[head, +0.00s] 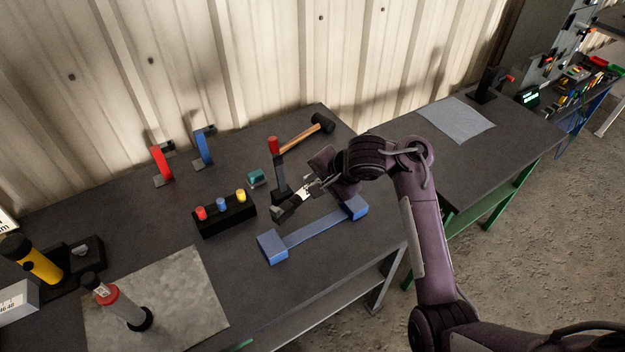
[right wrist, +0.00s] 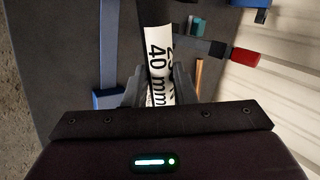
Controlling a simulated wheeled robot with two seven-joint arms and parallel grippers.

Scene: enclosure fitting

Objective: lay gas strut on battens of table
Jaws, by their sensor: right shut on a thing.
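The gas strut (head: 305,190) is a cylinder with a white printed label and a dark end; the label reads "40 mm" in the right wrist view (right wrist: 160,65). My right gripper (head: 312,186) is shut around it and holds it tilted, seemingly above the table (head: 330,260). Its lower left part looks black. Two blue battens stand on the table, a left one (head: 272,247) and a right one (head: 355,207), with a flat blue strip between them. Nothing lies on them. The strut is behind them, on the wall side. My left gripper is out of view.
A red-topped upright post (head: 273,146) and a hammer (head: 305,133) are close behind the strut. A teal block (head: 257,177) and a black block with coloured knobs (head: 225,216) stand to its left. The table's front edge is clear near the battens.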

